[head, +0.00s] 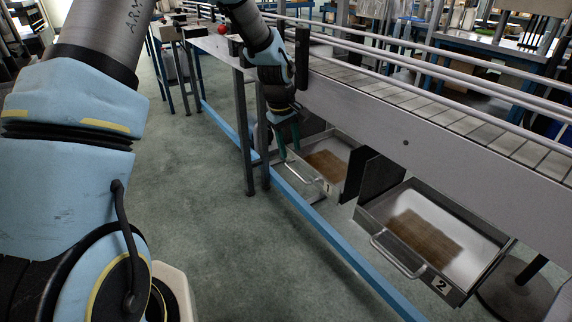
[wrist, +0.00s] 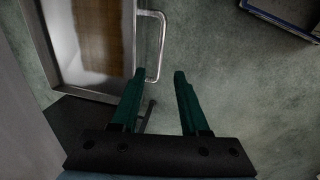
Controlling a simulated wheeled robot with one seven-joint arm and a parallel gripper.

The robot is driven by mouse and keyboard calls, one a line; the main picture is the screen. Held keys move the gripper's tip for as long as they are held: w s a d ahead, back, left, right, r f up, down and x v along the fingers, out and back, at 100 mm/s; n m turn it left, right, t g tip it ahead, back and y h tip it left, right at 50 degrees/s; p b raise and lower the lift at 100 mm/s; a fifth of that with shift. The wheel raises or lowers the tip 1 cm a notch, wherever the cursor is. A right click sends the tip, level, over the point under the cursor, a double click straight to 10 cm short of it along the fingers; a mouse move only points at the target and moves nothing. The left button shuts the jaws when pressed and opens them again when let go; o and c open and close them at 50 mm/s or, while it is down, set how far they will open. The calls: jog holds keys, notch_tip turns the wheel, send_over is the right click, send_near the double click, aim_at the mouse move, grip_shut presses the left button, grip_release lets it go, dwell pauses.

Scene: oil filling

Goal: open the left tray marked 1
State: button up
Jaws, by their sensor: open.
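The left tray marked 1 (head: 338,153) is a grey metal tray with a brown patch on its floor, under the conveyor in the head view. Its interior is visible, so it stands at least partly out. Its pale bar handle (head: 298,173) is on the front, left of the "1" label. My gripper (head: 289,155) has green fingers and is open, empty, close to the handle. In the wrist view, the tray (wrist: 69,48) is at upper left. The near end of the handle (wrist: 162,45) appears between my fingertips (wrist: 159,74); I cannot tell whether they touch.
A second tray marked 2 (head: 480,241) stands out to the right, with its own handle. A blue rail (head: 330,237) runs low in front of the trays. The conveyor (head: 430,133) is above them. Grey floor (head: 220,250) is clear in front.

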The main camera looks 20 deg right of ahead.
aim_at(295, 171)
jog(key=f, duration=0.2)
jog(key=d+f, duration=0.1)
jog(key=f, duration=0.4)
jog(key=shift+d+f, duration=0.25)
jog(key=shift+f, duration=0.1)
grip_shut()
dwell(1.0)
